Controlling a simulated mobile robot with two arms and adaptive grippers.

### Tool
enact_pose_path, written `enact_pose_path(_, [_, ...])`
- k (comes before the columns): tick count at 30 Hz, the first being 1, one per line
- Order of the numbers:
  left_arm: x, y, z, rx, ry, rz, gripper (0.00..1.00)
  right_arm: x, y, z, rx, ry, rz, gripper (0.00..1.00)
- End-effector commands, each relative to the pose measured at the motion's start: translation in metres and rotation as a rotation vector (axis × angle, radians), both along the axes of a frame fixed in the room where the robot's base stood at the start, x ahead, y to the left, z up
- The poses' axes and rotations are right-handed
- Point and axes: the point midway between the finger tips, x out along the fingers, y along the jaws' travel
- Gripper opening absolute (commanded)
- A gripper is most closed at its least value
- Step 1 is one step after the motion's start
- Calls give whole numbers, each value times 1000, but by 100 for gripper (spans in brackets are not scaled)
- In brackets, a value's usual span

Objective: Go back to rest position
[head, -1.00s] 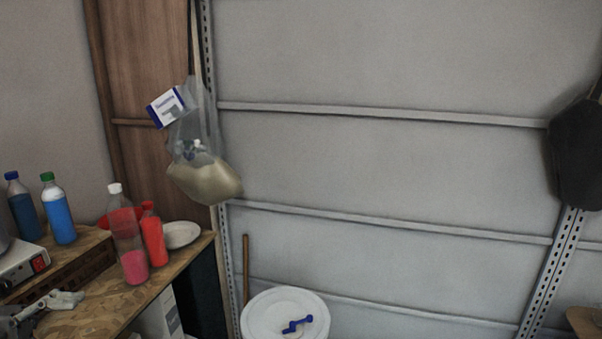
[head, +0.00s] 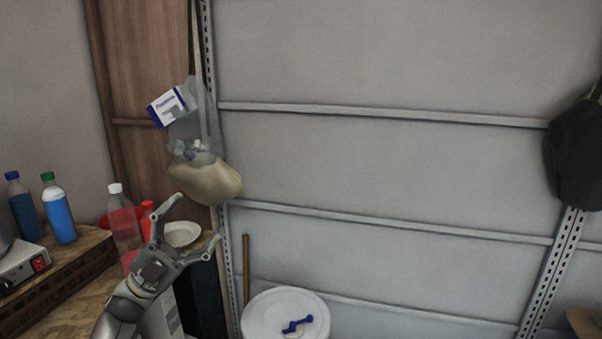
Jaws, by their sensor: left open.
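My left gripper (head: 197,221) is in the lower left of the head view, its two fingers spread wide and pointing up and to the right. It is open and nothing shows between its fingers. It appears in front of the wooden workbench (head: 82,297) and overlaps part of the white plate and the red bottle. My right gripper is not in the head view.
On the bench stand blue bottles (head: 59,215), a pink-filled bottle (head: 124,225), a red bottle (head: 147,218) and a white plate (head: 184,234). A clear bag (head: 205,178) hangs above. A white drum (head: 284,318) stands below, right of the bench. A dark bag (head: 578,155) hangs at right.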

Motion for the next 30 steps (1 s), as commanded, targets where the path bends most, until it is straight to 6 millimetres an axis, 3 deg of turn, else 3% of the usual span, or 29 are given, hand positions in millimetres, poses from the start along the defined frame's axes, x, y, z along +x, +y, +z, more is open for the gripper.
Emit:
enact_pose_path(5, [65, 49, -4, -153, 220, 255, 79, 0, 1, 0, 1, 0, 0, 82])
enact_pose_path(9, [109, 90, -29, -245, 434, 438, 79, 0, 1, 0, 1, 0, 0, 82])
enact_pose_path(15, [146, 135, -88, -312, 751, 637, 79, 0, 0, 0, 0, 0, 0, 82])
enact_pose_path(20, [157, 156, -142, -320, 1000, 743, 79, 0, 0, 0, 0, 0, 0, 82])
enact_pose_path(21, [154, 152, -178, -307, 1044, 748, 79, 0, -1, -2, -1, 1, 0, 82])
enact_pose_path(26, [136, 146, -282, -273, 1200, 772, 79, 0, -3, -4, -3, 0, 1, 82])
enact_pose_path(30, [103, 138, -380, -237, 1353, 795, 79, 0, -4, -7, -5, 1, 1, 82])
